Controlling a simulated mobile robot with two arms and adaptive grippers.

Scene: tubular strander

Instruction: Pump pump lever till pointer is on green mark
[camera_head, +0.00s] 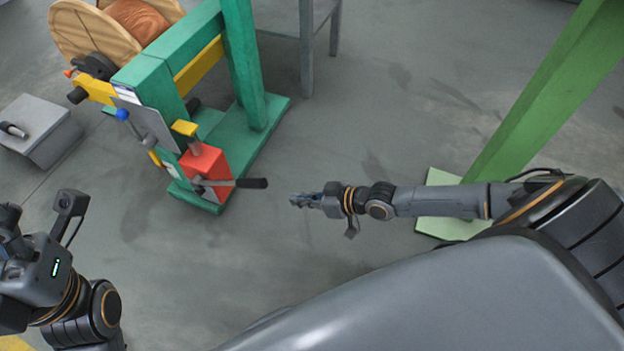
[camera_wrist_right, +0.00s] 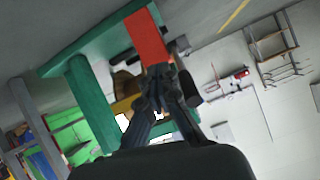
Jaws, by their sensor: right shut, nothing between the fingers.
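The red pump box (camera_head: 207,168) sits low on the front of the green machine frame. Its pump lever (camera_head: 252,183), a grey rod with a black grip, sticks out to the right, roughly level. My right gripper (camera_head: 298,199) is shut and empty, a short way right of the grip and apart from it. In the right wrist view the fingers (camera_wrist_right: 158,98) point toward the red box (camera_wrist_right: 148,38), and the lever's black grip (camera_wrist_right: 187,88) is beside them. My left gripper (camera_head: 12,218) is partly cut off at the left edge. I cannot make out the pointer or green mark.
A wooden reel (camera_head: 92,32) is held at the top of the green frame (camera_head: 150,85). A blue-knobbed handle (camera_head: 122,115) is above the pump. A grey box (camera_head: 38,130) stands left; a green post (camera_head: 545,85) stands right. The floor around the right gripper is clear.

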